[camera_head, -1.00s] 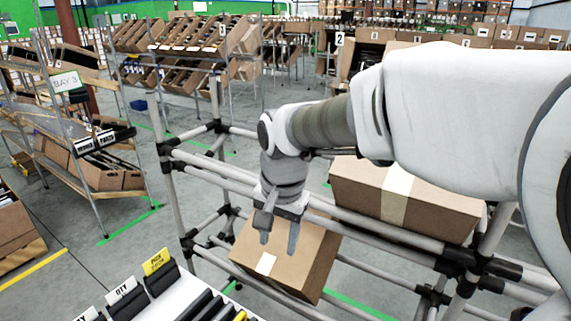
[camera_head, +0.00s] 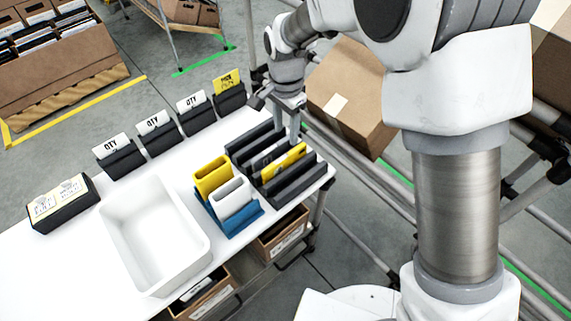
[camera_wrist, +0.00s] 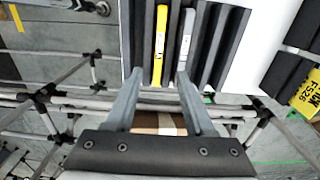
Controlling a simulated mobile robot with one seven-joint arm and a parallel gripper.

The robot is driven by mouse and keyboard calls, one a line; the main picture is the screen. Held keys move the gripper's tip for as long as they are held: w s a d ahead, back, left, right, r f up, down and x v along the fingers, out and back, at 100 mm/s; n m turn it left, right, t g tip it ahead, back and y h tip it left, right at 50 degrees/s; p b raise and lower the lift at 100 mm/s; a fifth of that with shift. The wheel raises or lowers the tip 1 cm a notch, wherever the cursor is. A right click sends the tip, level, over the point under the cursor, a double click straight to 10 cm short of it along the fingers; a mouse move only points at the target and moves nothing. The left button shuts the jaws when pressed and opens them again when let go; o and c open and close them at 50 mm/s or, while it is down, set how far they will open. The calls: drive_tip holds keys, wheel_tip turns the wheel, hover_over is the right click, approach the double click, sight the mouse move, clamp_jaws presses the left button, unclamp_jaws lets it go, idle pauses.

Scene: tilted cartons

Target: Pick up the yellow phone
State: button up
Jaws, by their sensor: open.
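The yellow phone (camera_head: 284,161) stands on edge in a slot of a dark slotted rack (camera_head: 297,184) at the back right of the white table. It also shows in the wrist view (camera_wrist: 160,45) as a narrow yellow strip, with a grey phone (camera_wrist: 186,40) in a slot to its right. My gripper (camera_head: 276,118) is over the rack's far edge in the head view. In the wrist view my gripper (camera_wrist: 158,77) is open and empty, its fingertips to either side of the yellow strip's near end. I cannot tell the height gap.
A blue holder (camera_head: 240,222) with yellow and white pieces stands left of the rack. A white bin (camera_head: 150,235) and several black sign holders (camera_head: 160,141) stand on the table (camera_head: 60,275). A tilted carton (camera_head: 350,95) and pipe rails lie behind.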

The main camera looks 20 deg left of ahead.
hover_over(285, 156)
drive_tip(key=f, duration=0.4)
drive_tip(key=shift+w+d+f+b, duration=0.1)
drive_tip(key=shift+w+f+b, duration=0.1)
drive_tip(key=shift+b, duration=0.1)
drive_tip(key=f, duration=0.3)
drive_tip(key=f+b, duration=0.1)
drive_tip(key=f, duration=0.1)
drive_tip(key=shift+s, duration=0.25)
clamp_jaws()
